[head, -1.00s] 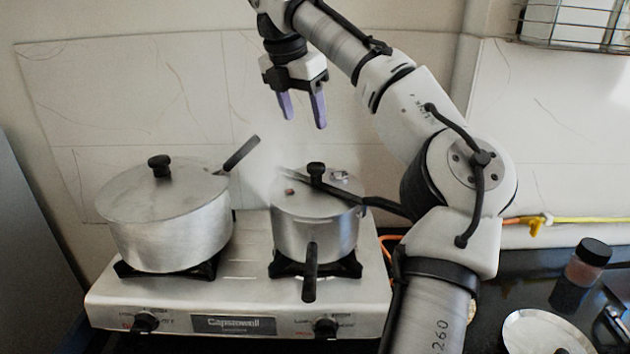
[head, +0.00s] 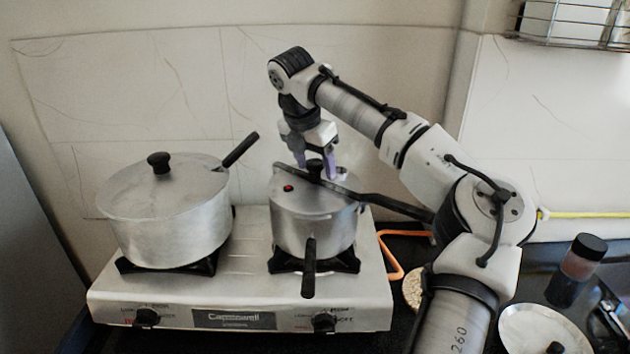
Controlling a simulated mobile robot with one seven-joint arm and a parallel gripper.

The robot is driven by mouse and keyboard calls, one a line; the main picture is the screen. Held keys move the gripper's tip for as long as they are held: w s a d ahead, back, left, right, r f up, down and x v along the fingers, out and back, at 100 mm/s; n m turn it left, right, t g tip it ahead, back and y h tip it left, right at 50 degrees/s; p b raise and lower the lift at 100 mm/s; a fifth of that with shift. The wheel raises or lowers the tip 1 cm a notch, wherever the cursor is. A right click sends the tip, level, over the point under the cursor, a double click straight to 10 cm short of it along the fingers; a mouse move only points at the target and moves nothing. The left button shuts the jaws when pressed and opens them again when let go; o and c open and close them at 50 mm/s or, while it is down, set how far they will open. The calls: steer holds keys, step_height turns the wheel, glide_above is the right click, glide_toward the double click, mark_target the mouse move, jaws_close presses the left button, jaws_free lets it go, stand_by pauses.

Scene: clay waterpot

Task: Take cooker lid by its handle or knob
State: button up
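The cooker lid (head: 289,200) is a round silver lid with a red button, seated on the silver pressure cooker (head: 312,237) on the right burner. The fingers hide part of the lid's far side.
A larger silver pot (head: 172,225) with a black-knobbed lid stands on the left burner, its black handle rising toward the cooker. Both stand on the silver stove (head: 240,290). A dark-lidded jar (head: 578,268) and a metal lid (head: 530,335) lie at right.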

jaws_close()
stand_by(0.4)
steer(key=shift+r, duration=0.2)
